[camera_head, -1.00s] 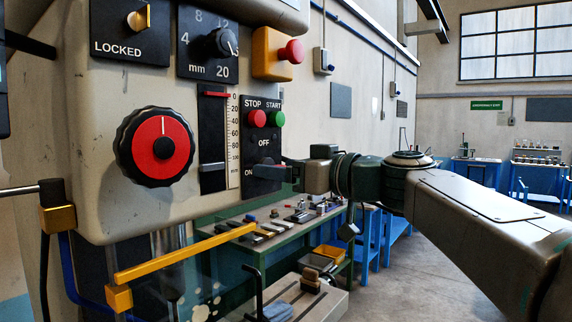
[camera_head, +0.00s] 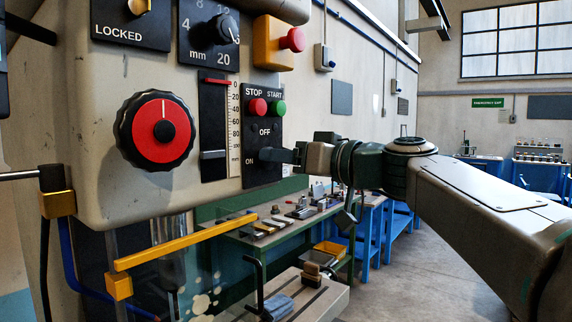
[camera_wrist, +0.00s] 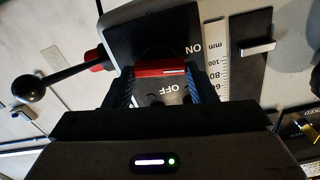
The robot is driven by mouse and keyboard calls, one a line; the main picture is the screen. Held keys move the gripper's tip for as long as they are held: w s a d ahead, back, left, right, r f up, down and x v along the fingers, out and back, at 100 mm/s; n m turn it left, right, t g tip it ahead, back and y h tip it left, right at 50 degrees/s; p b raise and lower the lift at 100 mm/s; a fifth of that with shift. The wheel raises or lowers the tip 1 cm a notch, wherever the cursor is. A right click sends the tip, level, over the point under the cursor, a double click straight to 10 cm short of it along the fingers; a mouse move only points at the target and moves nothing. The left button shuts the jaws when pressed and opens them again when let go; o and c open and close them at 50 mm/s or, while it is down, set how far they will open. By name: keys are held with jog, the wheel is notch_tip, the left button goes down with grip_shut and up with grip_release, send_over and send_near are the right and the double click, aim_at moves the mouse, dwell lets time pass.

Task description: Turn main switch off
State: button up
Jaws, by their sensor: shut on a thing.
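The black switch panel (camera_head: 259,112) on the machine front carries a red STOP button (camera_head: 258,106), a green START button (camera_head: 278,107) and the OFF and ON labels. In the wrist view the main switch shows as a red bar handle (camera_wrist: 160,70) on a dark plate, with ON above it and OFF below in this upside-down picture. My gripper (camera_wrist: 163,82) is shut on the red handle, one finger on each side. In the head view my gripper (camera_head: 283,155) sits at the lower panel, below OFF and near the height of ON, and hides the handle.
A depth slider (camera_head: 213,154) and a red-black dial (camera_head: 156,130) lie left of the panel. A yellow bar (camera_head: 185,242) sticks out below. A ball-knob lever (camera_wrist: 28,88) shows in the wrist view.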

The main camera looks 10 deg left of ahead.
jog(key=shift+w+f+m+b, duration=0.1)
jog(key=shift+m+b, duration=0.35)
jog(key=shift+m, duration=3.5)
jog(key=shift+w+f+m+b, duration=0.1)
jog(key=shift+m+b, duration=0.3)
jog(key=shift+m, duration=3.55)
jog(key=o, duration=0.9)
jog(key=shift+d, duration=0.1)
jog(key=shift+o, duration=0.4)
jog(key=shift+s, duration=0.1)
jog(key=b+v, duration=0.2)
jog(key=v, duration=1.1)
jog(key=shift+d, duration=0.4)
